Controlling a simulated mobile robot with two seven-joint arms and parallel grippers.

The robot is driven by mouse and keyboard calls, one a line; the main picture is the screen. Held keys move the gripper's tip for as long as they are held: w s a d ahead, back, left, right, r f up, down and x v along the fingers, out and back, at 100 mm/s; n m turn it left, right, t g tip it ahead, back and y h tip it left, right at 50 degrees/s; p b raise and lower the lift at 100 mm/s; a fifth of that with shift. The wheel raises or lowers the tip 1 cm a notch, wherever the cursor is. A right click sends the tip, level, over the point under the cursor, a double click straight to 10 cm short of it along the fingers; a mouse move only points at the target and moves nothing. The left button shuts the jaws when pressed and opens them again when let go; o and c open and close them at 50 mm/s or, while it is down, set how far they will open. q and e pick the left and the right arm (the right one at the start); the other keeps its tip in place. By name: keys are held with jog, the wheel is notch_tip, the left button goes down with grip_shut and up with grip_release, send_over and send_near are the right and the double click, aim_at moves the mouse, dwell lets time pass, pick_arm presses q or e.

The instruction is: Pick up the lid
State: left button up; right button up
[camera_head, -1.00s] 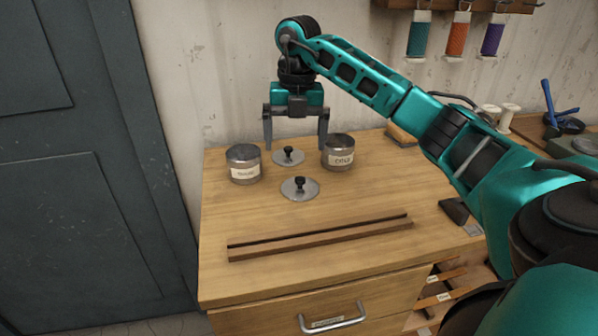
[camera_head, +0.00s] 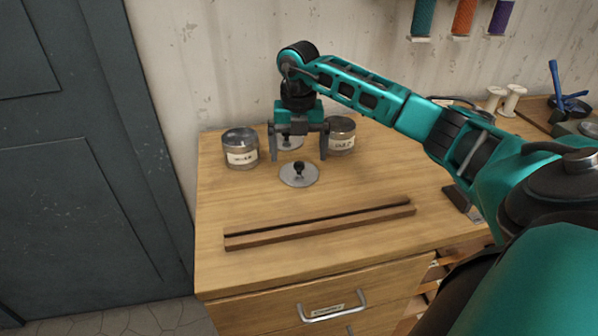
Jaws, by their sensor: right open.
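My left gripper is not in view.
A long dark-grooved wooden strip (camera_head: 320,224) lies across the front of the bench (camera_head: 215,200). A dark block (camera_head: 457,198) sits at the right edge. Spools (camera_head: 511,100) stand at the back right. The bench between strip and front lid is clear.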

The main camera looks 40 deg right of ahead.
aim_at(299, 163)
notch_tip(299, 163, down, 4)
jog(key=shift+r, duration=0.1)
jog(key=c, duration=0.7)
jog(key=shift+r, duration=0.15)
